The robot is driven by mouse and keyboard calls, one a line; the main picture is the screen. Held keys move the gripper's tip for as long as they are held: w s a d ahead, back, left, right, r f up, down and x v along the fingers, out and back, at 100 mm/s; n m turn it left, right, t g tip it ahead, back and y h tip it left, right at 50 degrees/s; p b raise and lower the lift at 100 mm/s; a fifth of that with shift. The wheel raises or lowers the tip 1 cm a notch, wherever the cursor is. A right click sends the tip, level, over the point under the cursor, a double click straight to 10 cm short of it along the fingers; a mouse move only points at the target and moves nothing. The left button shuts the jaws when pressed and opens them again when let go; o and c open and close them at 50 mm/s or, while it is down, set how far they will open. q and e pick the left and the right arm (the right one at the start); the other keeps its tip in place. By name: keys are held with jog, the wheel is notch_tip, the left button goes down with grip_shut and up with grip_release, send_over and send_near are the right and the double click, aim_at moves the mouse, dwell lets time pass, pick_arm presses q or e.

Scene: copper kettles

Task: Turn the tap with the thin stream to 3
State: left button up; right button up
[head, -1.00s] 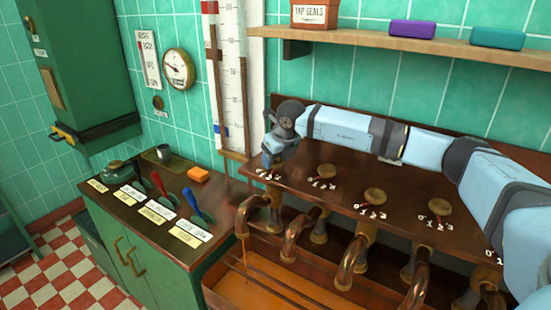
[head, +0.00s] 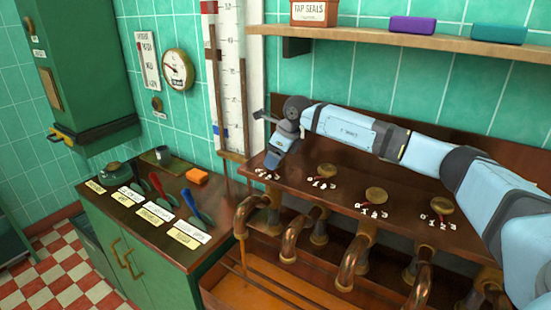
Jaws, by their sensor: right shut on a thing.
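A row of copper taps stands along the brown counter. A thin orange-brown stream (head: 243,252) falls from the leftmost tap (head: 262,200) into the trough below. My right gripper (head: 272,163) reaches in from the right, points down over that tap's numbered scale and is shut on its knob. The gripper hides the knob and its pointer, so the setting cannot be read. The small white digits (head: 264,174) show just beside the fingers. Other round brass knobs (head: 327,171) with number scales stand free to the right. My left gripper is not in view.
A copper trough (head: 235,292) lies under the spouts. A shelf (head: 400,40) runs above my right arm.

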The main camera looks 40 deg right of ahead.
dwell(0.4)
jog(key=o, duration=0.9)
jog(key=b+v, duration=0.1)
jog(key=v, duration=1.3)
jog(key=shift+a+f, duration=0.1)
jog(key=shift+f, duration=0.05)
